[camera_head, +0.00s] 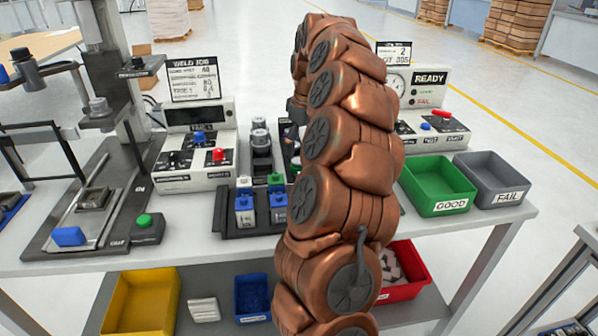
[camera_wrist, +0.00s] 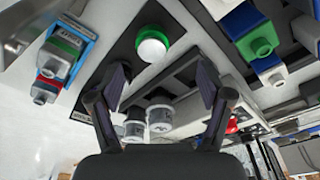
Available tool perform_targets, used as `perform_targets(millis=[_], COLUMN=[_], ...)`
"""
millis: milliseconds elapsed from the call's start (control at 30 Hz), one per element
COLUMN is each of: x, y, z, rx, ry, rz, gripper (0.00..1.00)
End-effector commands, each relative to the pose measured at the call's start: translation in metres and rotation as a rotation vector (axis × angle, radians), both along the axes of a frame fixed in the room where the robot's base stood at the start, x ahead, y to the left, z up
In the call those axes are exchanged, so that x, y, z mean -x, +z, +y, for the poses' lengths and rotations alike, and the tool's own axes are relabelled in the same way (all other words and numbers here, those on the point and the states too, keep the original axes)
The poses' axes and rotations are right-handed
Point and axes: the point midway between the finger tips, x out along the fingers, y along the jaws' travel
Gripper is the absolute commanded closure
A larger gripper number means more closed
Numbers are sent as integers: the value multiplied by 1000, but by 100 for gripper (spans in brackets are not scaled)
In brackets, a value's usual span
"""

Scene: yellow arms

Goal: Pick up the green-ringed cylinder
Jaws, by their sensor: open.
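A round white-topped piece with a bright green ring (camera_wrist: 152,45), which looks like the green-ringed cylinder, shows at the top centre of the wrist view on a dark panel. My gripper (camera_wrist: 162,80) is open, its two dark fingers wide apart and nothing held. The green-ringed piece appears beyond the fingertips, apart from them. Two grey-white cylinders (camera_wrist: 160,116) with dark bands show lower down between the fingers. In the head view my copper arm covers the middle of the bench, and I cannot make out the green-ringed piece there.
Blue-and-white blocks stand in a dark tray (camera_head: 232,222) left of my arm. A control box (camera_head: 195,180), a press with a green button (camera_head: 144,221), and green (camera_head: 428,207) and grey (camera_head: 506,200) bins crowd the bench. Blocks flank the fingers in the wrist view.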

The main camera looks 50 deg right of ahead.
Motion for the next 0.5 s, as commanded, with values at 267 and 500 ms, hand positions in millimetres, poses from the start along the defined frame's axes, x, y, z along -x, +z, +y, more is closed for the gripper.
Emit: perform_targets(millis=[267,500], x=[-2,-4], y=[-18,-32], z=[-6,-6], rx=[4,3], ry=[-5,-3], rz=[-2,1], gripper=[22,22])
